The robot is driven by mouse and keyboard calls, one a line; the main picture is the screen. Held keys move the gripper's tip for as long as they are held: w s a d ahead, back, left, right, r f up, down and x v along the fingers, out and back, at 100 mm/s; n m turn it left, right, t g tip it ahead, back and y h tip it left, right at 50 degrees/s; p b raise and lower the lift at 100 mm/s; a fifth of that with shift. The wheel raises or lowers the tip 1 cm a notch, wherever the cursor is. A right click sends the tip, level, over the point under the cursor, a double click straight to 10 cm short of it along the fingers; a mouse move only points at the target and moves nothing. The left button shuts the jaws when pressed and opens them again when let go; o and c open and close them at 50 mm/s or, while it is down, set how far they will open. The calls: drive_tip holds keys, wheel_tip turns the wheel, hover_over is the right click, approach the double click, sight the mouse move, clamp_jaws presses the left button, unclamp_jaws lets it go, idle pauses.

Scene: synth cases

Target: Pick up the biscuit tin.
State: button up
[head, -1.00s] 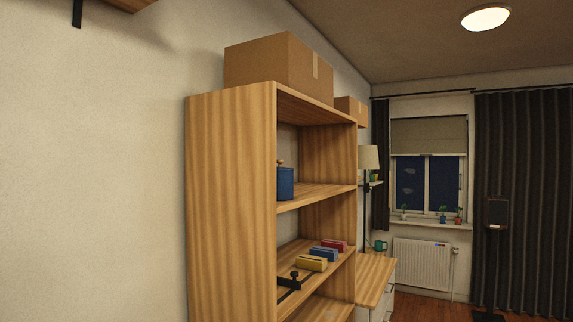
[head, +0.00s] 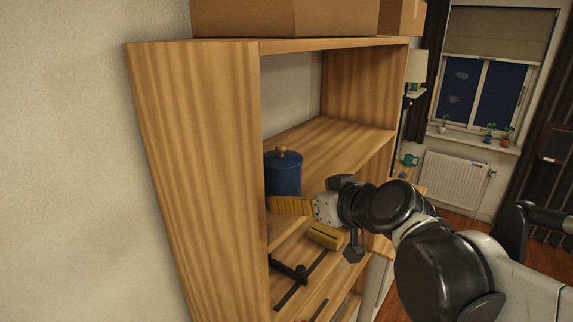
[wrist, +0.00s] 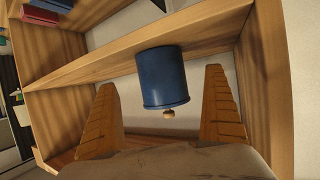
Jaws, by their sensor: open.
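The biscuit tin appears to be the blue cylinder with a wooden knob on its lid (head: 284,178). It stands upright on the middle shelf of the wooden shelf unit, near the left side panel. My gripper (head: 275,206) is in front of the tin at the shelf edge, with its orange-brown fingers pointing left. In the wrist view the tin (wrist: 163,80) appears upside down, and my open gripper (wrist: 160,79) has one finger to each side of it. Gaps show on both sides. I cannot tell how deep the fingers reach around it.
The wooden left side panel (head: 195,150) is close to the tin. A yellow box (head: 325,236) and a black object with a knob (head: 290,270) are on the shelf below. Cardboard boxes (head: 290,18) sit on top. The middle shelf is clear to the tin's right.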

sight(289, 191)
drive_tip(key=x, duration=0.4)
drive_tip(key=shift+w+a, duration=0.15)
drive_tip(key=shift+a, duration=0.15)
drive_tip(key=shift+p+x, duration=0.4)
drive_tip(key=shift+x, duration=2.7)
drive_tip(key=shift+d+r, duration=0.25)
drive_tip(key=shift+w, duration=0.1)
drive_tip(key=c, duration=1.4)
